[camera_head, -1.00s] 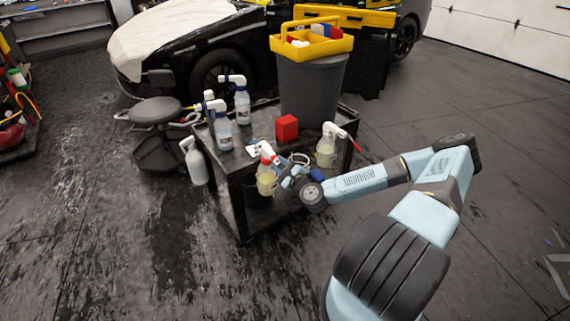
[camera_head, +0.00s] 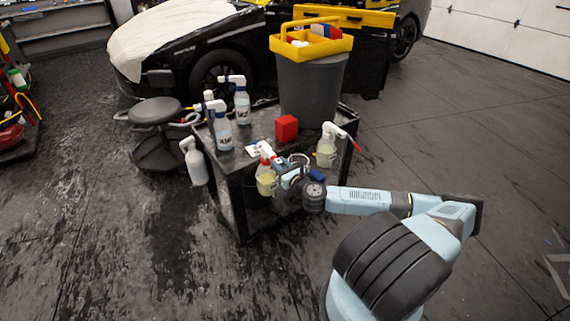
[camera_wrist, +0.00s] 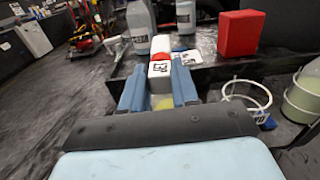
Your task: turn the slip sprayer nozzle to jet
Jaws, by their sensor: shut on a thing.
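A spray bottle with yellowish liquid (camera_head: 266,184), a white head and a red nozzle part (camera_head: 264,148) is at the cart's front edge. I cannot read its name with certainty. My gripper (camera_head: 282,178) is at its right side, by its upper part. In the wrist view, the white head with its red band (camera_wrist: 160,69) lies between the two blue fingers of my gripper (camera_wrist: 157,86), which are shut on the sprayer. Yellow liquid shows faintly below it. The fingers hide most of the bottle, and the nozzle's setting cannot be made out.
Another yellowish sprayer with a red tip (camera_head: 326,150) is at the cart's right side. An empty ring holder (camera_wrist: 262,101) is between them. A red block (camera_head: 286,128), white-headed bottles (camera_head: 222,132) and a grey bin (camera_head: 312,88) stand on the black cart. Floor to the right is clear.

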